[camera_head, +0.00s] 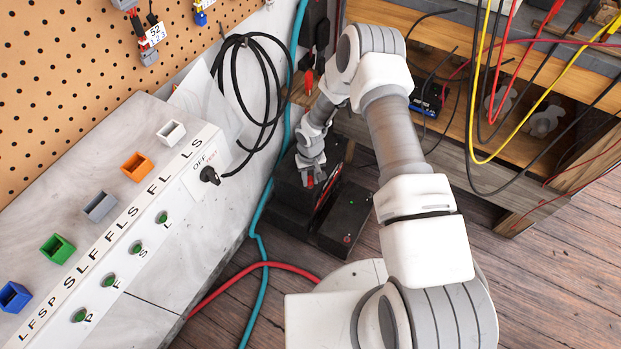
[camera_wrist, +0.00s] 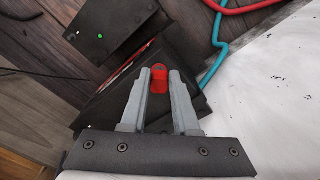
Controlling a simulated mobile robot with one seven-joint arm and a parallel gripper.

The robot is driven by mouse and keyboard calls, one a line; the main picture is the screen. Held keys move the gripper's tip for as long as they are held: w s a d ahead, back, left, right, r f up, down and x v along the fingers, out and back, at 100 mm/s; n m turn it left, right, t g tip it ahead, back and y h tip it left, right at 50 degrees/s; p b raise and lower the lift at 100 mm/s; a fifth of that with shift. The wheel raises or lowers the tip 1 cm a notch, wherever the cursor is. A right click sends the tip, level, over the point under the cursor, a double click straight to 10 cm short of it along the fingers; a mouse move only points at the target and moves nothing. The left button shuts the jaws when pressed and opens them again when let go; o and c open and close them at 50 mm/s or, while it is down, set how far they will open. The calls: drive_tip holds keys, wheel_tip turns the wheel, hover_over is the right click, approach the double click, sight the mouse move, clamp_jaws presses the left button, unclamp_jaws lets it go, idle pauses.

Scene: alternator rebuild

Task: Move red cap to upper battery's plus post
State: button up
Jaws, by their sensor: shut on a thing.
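My gripper (camera_head: 311,178) is above a black battery (camera_head: 287,190) near the wall, pointing down. In the wrist view its two grey fingers (camera_wrist: 160,75) are closed around the red cap (camera_wrist: 159,84), whose rounded top end shows between the fingertips. The cap shows as a small red spot at the fingertips (camera_head: 310,182) in the head view. The black battery also lies below the fingers in the wrist view (camera_wrist: 190,78). Its posts are hidden or too small to tell. I cannot tell whether the cap touches the battery.
A second black box (camera_head: 344,218) stands right beside the battery on the wooden floor. A teal hose (camera_head: 257,215) and a red hose (camera_head: 235,279) run close by. The white test bench (camera_head: 180,240) is at left, a wooden shelf with hanging cables (camera_head: 480,150) at right.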

sight(310, 181)
drive_tip(key=shift+f+b, duration=1.05)
drive_tip(key=shift+f, duration=0.05)
idle(0.5)
drive_tip(key=o, duration=1)
wheel_tip(310, 181, up, 18)
drive_tip(key=p, duration=0.5)
drive_tip(key=shift+f, duration=0.25)
